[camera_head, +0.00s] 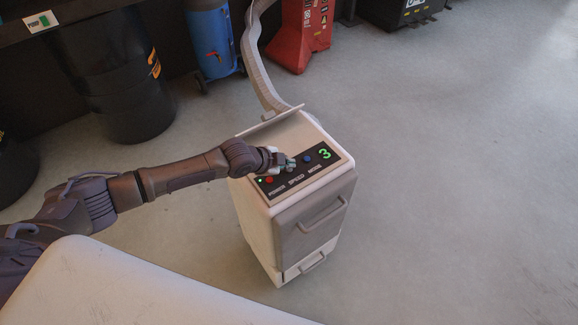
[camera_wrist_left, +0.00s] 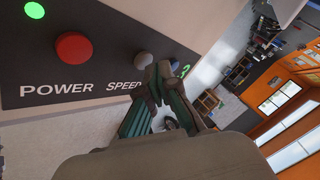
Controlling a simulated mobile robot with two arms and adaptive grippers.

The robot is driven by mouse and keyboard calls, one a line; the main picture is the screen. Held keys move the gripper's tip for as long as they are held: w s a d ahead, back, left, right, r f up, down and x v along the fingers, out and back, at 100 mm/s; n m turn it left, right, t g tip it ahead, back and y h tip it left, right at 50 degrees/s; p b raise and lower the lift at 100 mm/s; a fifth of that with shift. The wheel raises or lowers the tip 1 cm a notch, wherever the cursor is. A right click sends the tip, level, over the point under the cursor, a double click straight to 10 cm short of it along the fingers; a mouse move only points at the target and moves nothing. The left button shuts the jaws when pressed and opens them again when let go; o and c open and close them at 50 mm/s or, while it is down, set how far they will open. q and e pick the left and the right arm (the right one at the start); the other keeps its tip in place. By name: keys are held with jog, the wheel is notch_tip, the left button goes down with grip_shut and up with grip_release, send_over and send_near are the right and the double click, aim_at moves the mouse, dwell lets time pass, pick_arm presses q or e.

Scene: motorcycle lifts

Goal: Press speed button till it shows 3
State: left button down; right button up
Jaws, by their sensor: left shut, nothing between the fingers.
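A white machine (camera_head: 300,215) stands on the floor with a dark control panel (camera_head: 325,172) on its sloped top. The panel has a red power button (camera_head: 269,180), a speed button and a blue mode button (camera_head: 307,159). The green display (camera_head: 325,154) reads 3. My left gripper (camera_head: 288,163) is shut and empty at the speed button, mostly covering it. In the left wrist view the gripper (camera_wrist_left: 158,75) is over the speed label, with a grey button (camera_wrist_left: 144,60) just beyond the fingertips; contact cannot be told. The red button (camera_wrist_left: 74,47) shows left of it. My right gripper is not in view.
A grey hose (camera_head: 258,65) rises behind the machine. A black drum (camera_head: 110,75), a blue cylinder (camera_head: 211,40) and a red stand (camera_head: 300,35) are at the back. The floor to the right is clear. A green light (camera_wrist_left: 34,10) is lit on the panel.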

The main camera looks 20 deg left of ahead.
aim_at(288, 170)
pick_arm(q)
jog(key=shift+r, duration=0.35)
notch_tip(288, 170, up, 5)
jog(key=p, duration=0.5)
jog(key=shift+r, duration=0.1)
dwell(0.6)
